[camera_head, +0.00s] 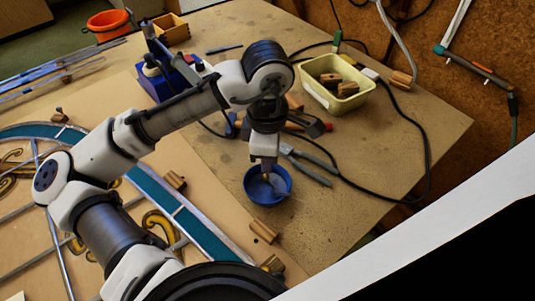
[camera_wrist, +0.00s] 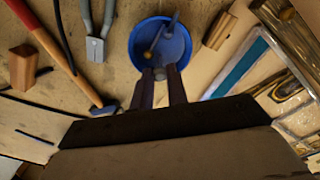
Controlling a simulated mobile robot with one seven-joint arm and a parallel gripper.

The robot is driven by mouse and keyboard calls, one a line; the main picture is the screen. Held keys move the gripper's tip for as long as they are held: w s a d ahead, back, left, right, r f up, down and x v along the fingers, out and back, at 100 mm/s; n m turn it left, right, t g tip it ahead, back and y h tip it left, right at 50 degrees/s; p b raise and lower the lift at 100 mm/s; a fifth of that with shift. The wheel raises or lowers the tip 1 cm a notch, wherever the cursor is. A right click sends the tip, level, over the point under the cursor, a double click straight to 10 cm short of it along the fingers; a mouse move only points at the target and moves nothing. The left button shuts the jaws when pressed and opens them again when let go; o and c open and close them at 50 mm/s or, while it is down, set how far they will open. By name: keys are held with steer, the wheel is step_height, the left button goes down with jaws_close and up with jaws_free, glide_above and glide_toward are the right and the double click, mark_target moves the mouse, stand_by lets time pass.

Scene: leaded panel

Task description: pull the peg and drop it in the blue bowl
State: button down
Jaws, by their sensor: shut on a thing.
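The blue bowl (camera_head: 249,193) stands on the bench directly below my gripper (camera_head: 267,166) in the head view. In the wrist view the blue bowl (camera_wrist: 138,48) lies just beyond the fingertips of my gripper (camera_wrist: 160,74). The fingers are close together, with a small grey peg end (camera_wrist: 160,74) between them. The peg is mostly hidden, and its height above the bowl is hard to tell. Thin grey pieces (camera_wrist: 153,43) lie inside the bowl.
Grey pliers (camera_head: 308,166) lie right of the bowl, and a red-handled hammer (camera_wrist: 45,42) shows in the wrist view. A wooden block (camera_head: 264,231) sits in front. A yellow tub (camera_head: 341,104) and blue soldering station (camera_head: 168,86) stand behind. The leaded panel (camera_head: 196,232) is left.

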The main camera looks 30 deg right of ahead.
steer(key=shift+f+b, duration=1.55)
steer(key=shift+f, duration=1)
stand_by(1.0)
steer(key=c, duration=1.3)
jaws_free()
step_height(320, 180, up, 14)
steer(key=shift+b, duration=0.3)
